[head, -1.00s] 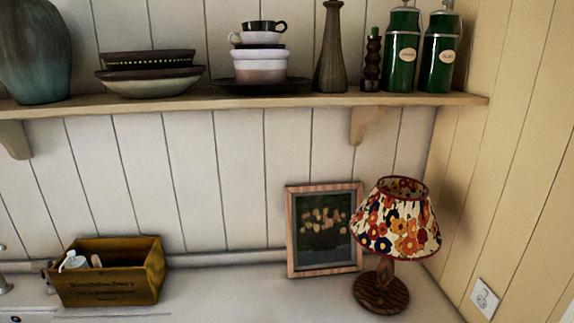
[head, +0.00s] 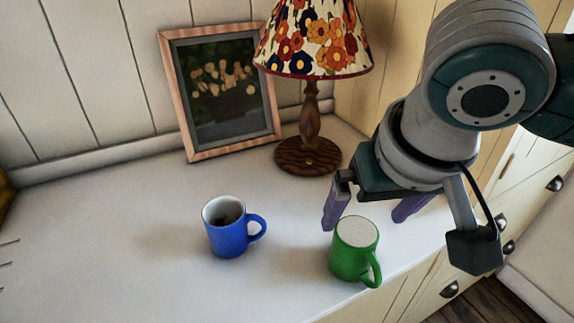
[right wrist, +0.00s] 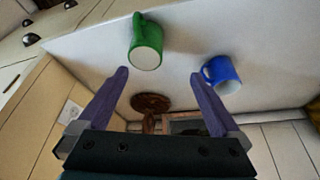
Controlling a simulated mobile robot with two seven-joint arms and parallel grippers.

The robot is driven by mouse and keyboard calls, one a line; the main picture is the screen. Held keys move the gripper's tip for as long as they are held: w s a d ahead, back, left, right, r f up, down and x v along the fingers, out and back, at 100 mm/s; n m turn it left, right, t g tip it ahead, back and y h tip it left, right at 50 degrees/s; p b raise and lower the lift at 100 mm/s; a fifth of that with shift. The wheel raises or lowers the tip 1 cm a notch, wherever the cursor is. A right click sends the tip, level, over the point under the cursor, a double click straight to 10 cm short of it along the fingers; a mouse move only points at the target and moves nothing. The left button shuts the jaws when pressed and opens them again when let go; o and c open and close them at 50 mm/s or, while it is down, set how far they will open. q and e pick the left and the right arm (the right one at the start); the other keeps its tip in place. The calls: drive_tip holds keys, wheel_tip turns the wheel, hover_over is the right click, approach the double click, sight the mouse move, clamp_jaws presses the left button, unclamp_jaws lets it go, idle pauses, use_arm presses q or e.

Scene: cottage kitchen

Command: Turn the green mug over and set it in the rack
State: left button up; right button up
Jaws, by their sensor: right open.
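The green mug (head: 347,262) stands on the white counter near its front edge, handle toward the lower right. Its upward face is a plain white disc; I cannot tell whether that is its base or its inside. The mug also shows in the right wrist view (right wrist: 137,32), beyond the fingertips. My right gripper (head: 367,216) is open and empty, its purple fingers apart, behind and above the mug in the head view. The right wrist view shows the gap between the fingertips (right wrist: 158,74) clear. No rack is in view, nor is my left gripper.
A blue mug (head: 227,238) stands upright to the left of the green one. A floral lamp (head: 308,155) and a framed picture (head: 222,95) stand behind, by the wall.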

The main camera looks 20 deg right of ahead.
sight(357, 232)
drive_tip(key=shift+m+h, duration=0.4)
drive_tip(key=shift+m, duration=0.2)
drive_tip(key=w+d+f, duration=0.1)
drive_tip(key=f, duration=0.1)
drive_tip(key=w+d+f+b, duration=0.1)
drive_tip(key=f, duration=0.1)
drive_tip(key=w+d+f, duration=0.1)
drive_tip(key=f, duration=0.1)
drive_tip(key=shift+w+d+b, duration=0.25)
drive_tip(key=shift+w+b, duration=0.05)
drive_tip(key=shift+w, duration=0.05)
drive_tip(key=shift+b+x, duration=0.3)
drive_tip(key=shift+x, duration=2.55)
use_arm(q)
drive_tip(key=x, duration=0.4)
drive_tip(key=shift+s+d, duration=0.15)
drive_tip(key=shift+s, duration=0.05)
use_arm(e)
drive_tip(key=shift+c, duration=0.4)
drive_tip(key=c, duration=0.9)
use_arm(q)
drive_tip(key=shift+d, duration=0.1)
use_arm(e)
clamp_jaws()
drive_tip(key=shift+r, duration=0.15)
